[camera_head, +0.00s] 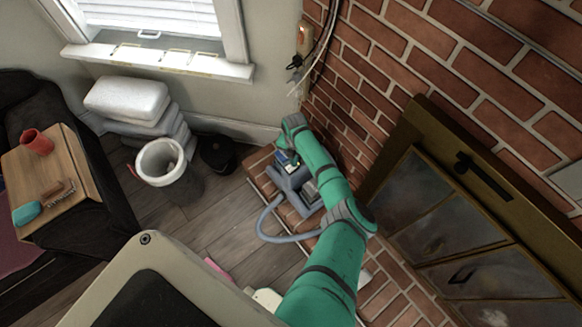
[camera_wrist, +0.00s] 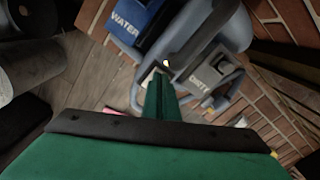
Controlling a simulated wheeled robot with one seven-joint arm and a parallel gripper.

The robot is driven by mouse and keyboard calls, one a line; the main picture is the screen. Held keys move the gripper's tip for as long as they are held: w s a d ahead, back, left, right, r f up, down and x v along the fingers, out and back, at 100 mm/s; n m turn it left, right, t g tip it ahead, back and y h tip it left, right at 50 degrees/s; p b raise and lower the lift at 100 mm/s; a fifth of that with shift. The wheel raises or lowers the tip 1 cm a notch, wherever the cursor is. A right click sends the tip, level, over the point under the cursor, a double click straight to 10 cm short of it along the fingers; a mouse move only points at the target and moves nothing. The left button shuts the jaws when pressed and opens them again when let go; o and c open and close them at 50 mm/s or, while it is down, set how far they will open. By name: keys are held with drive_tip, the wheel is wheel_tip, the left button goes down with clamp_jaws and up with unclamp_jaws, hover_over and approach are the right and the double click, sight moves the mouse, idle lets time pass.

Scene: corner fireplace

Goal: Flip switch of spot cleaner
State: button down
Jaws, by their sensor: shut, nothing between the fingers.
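The spot cleaner (camera_head: 295,184) is a grey-blue machine with a hose, standing on the brick hearth in the corner. My green arm reaches over it and hides part of it in the head view. In the wrist view the cleaner's body (camera_wrist: 236,27) fills the top, with a blue tank marked WATER (camera_wrist: 133,18) and a grey tank marked DIRTY (camera_wrist: 207,78). My gripper (camera_wrist: 163,72) is shut and empty, its green fingers together, with the tips at or very near the cleaner between the two tanks. I cannot tell whether they touch it. I cannot make out the switch clearly.
The brick wall and fireplace doors (camera_head: 440,215) stand close on the right. A wooden tray (camera_head: 50,180) holds a red cup (camera_head: 37,142). Some wood floor is clear.

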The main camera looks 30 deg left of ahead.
drive_tip(key=shift+f, duration=0.35)
drive_tip(key=shift+w+r, duration=0.1)
drive_tip(key=shift+r, duration=0.45)
drive_tip(key=shift+d+r, duration=0.1)
drive_tip(key=shift+r, duration=0.45)
drive_tip(key=shift+a+r, duration=0.2)
drive_tip(key=shift+r, duration=1)
drive_tip(key=shift+d+r, duration=0.1)
drive_tip(key=shift+r, duration=1.15)
